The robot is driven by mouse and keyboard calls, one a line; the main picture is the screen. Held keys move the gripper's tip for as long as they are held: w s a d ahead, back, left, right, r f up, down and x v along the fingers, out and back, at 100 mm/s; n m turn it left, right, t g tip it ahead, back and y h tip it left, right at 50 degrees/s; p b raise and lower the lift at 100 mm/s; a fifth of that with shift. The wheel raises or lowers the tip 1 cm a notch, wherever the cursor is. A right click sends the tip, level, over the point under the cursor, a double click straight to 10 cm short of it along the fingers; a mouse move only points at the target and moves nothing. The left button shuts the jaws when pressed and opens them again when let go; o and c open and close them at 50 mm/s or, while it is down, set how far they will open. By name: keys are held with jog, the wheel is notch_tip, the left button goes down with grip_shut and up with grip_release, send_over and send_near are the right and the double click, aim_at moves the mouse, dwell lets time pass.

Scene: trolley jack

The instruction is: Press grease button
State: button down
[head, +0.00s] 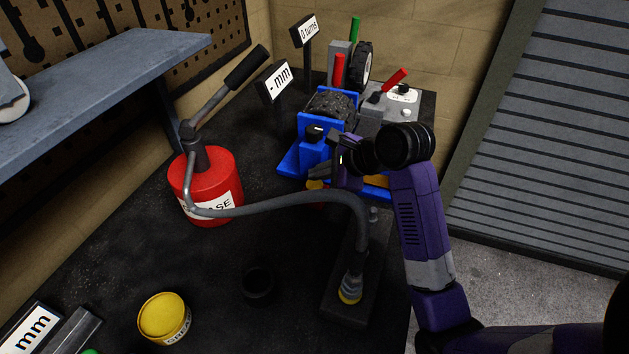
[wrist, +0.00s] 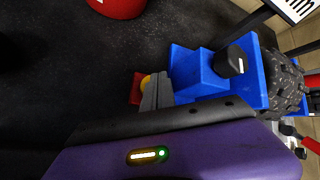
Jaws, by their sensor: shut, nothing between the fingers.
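A red grease can (head: 207,180) with a pump handle (head: 240,70) stands on the dark bench; its label partly reads "GREASE". A grey hose (head: 285,200) runs from it to a nozzle with a yellow end (head: 350,290) at a dark block. My gripper (head: 318,173) is shut and empty, beside the front of a blue machine (head: 310,150). In the wrist view its fingers (wrist: 155,92) are close to a small yellow round part on red (wrist: 140,90), partly hidden by them. I cannot tell whether they touch it, or whether it is the grease button.
The blue machine carries a dark rough wheel (head: 332,103), with red levers (head: 395,80) and a white panel (head: 403,97) behind. A yellow tin (head: 164,318) and a dark cup (head: 258,285) stand in front. The hose arches near my gripper.

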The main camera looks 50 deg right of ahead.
aim_at(319, 184)
jog(key=shift+f, duration=0.5)
dwell(0.5)
jog(key=shift+r+p, duration=0.15)
jog(key=shift+p, duration=0.15)
jog(key=shift+r+p, duration=0.8)
jog(key=shift+p, duration=0.45)
notch_tip(319, 184, up, 5)
jog(key=p, duration=0.6)
jog(key=shift+p, duration=0.35)
jog(key=shift+s, duration=0.1)
